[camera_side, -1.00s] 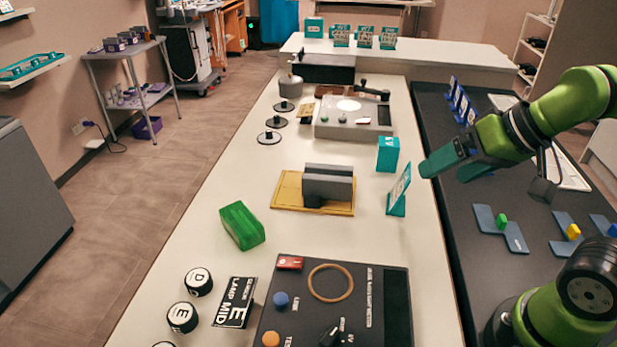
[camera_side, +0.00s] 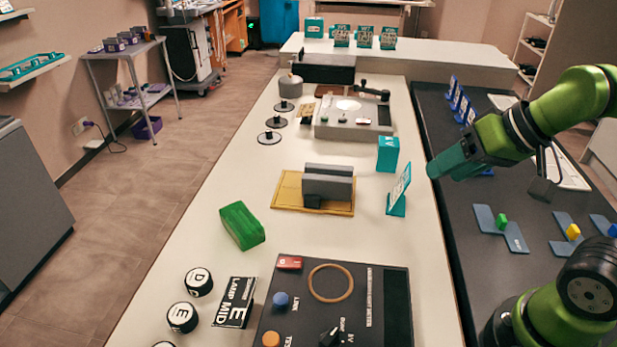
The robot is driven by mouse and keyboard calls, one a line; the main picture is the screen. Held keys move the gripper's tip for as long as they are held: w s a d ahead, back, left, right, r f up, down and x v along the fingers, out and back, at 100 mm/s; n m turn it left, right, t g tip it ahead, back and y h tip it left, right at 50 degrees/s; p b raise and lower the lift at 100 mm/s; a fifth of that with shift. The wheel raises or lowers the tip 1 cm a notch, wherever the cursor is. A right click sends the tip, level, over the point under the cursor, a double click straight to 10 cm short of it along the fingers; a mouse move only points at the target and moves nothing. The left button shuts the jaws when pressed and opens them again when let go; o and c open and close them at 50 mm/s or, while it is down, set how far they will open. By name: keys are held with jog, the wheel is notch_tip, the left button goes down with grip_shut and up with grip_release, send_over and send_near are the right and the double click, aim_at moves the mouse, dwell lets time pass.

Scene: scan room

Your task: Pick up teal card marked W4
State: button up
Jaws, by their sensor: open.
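A teal-edged white card (camera_side: 399,187) stands tilted in a teal holder on the right edge of the pale bench; its marking is too small to read. A teal block (camera_side: 387,154) with a pale mark on it stands just behind the card. I cannot tell which of them bears W4. My gripper (camera_side: 444,168), with teal fingers, is to the right of the card and a little higher in the picture, apart from it. It is open and empty. Its fingers overlap from this side, so the gap between them is hidden.
A grey clamp on a yellow plate (camera_side: 286,190) lies left of the card. A green block (camera_side: 242,225) and a dark control panel (camera_side: 375,290) are nearer. Blue cards (camera_side: 459,100) stand on the dark bench behind my gripper. More teal cards (camera_side: 364,38) stand at the back.

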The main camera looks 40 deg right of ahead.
jog(key=shift+c, duration=1.3)
jog(key=m+g+h, duration=0.2)
jog(key=m+h, duration=0.2)
jog(key=m, duration=0.3)
send_near(410, 175)
jog(key=shift+x, duration=6.5)
